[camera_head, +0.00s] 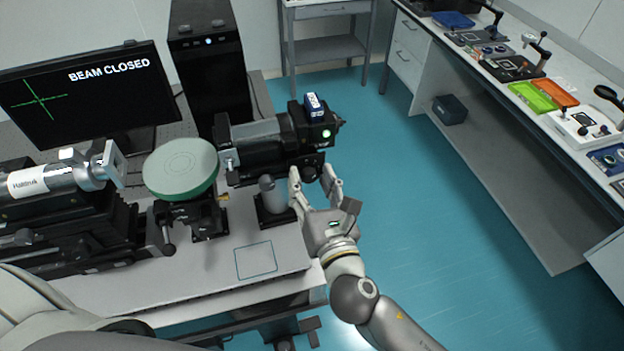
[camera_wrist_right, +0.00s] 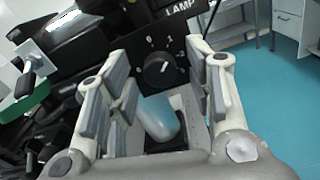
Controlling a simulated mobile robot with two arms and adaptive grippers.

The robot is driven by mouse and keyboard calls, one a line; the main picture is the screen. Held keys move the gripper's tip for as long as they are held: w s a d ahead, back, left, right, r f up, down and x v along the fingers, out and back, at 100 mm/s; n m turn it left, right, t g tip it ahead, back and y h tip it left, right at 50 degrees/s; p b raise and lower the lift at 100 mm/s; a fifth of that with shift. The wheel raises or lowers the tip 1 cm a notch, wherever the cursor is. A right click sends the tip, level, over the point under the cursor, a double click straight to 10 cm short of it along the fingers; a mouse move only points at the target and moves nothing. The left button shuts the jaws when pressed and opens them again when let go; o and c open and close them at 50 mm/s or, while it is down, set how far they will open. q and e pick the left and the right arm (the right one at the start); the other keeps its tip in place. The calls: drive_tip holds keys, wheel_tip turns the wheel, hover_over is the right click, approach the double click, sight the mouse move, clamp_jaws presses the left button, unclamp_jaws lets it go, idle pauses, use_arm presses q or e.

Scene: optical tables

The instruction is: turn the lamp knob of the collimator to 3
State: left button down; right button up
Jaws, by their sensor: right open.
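The collimator (camera_head: 262,147) is a black horizontal barrel with a box-like rear end, at the right end of the bench in the head view. In the right wrist view its dark panel carries the word LAMP, and below that a round black lamp knob (camera_wrist_right: 158,69) with small white figures around it. I cannot read for sure which figure the knob's mark points to. My right gripper (camera_head: 311,178) is open just below the collimator's rear end. In the wrist view its fingers (camera_wrist_right: 165,85) stand on either side of the knob's lower part, with nothing visible between them gripped. My left gripper is out of view.
A green round table (camera_head: 180,168) stands left of the collimator. A grey rounded post (camera_head: 272,197) stands close to my right gripper. A monitor (camera_head: 80,98) reads BEAM CLOSED. Blue floor lies open to the right, before a side bench (camera_head: 497,100) with several devices.

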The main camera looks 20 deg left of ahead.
drive_tip(key=c, duration=1.1)
drive_tip(key=shift+o, duration=0.2)
drive_tip(key=shift+m, duration=0.4)
drive_tip(key=m, duration=0.8)
drive_tip(key=shift+m, duration=0.3)
drive_tip(key=m, duration=0.4)
drive_tip(key=shift+m+p, duration=0.35)
drive_tip(key=shift+m, duration=1.75)
